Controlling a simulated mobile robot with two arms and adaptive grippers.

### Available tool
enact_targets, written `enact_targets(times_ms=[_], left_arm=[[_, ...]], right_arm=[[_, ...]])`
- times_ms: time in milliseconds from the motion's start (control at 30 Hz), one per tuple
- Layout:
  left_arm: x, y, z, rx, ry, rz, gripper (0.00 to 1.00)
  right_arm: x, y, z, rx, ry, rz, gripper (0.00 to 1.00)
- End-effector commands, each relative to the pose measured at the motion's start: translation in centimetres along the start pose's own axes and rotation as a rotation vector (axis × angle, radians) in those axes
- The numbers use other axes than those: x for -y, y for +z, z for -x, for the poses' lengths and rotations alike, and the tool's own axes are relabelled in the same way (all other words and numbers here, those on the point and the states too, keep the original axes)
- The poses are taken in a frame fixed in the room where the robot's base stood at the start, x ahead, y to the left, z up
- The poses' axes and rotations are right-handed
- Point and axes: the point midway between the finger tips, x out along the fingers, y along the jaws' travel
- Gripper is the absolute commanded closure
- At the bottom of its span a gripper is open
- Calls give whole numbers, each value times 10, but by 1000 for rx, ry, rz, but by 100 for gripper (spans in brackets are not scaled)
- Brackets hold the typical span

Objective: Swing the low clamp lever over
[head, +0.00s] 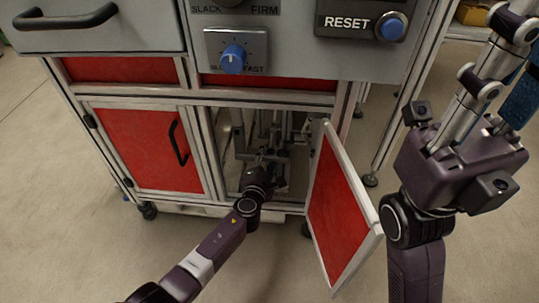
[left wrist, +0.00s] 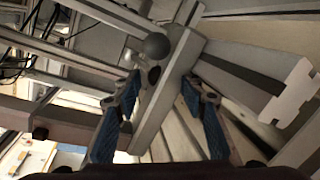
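A grey clamp lever with a round grey ball (left wrist: 156,46) shows in the left wrist view. A grey bar (left wrist: 168,85) runs beside the ball and down between my fingers. My left gripper (left wrist: 160,80) is open, its two blue-padded fingers apart on either side of that bar; contact cannot be told. In the head view my left gripper (head: 268,160) reaches into the open lower compartment of the cabinet (head: 205,150), hiding most of the lever. My right gripper (head: 490,85) is raised at the right, its fingertips not clearly seen.
A red cabinet door (head: 338,205) stands open just right of my left arm. A closed red door (head: 152,150) is on the left. A blue knob (head: 233,58) and a RESET button (head: 391,27) sit above. Grey frame bars (left wrist: 250,85) crowd the compartment.

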Motion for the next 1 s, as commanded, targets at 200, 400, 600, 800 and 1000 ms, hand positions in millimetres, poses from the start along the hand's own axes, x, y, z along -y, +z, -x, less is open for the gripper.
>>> enact_targets(times_ms=[200,400,600,800,1000], left_arm=[[-1,4,0,8,1,1,61],[-2,5,9,10,3,2,61],[-1,2,33,6,1,1,61],[0,1,60,3,1,-1,61],[0,-1,76,0,0,0,61]], right_arm=[[1,2,2,8,-6,1,75],[1,2,1,5,-7,1,75],[1,1,1,4,-6,1,75],[1,1,1,3,-6,1,75],[1,1,1,3,-6,0,75]])
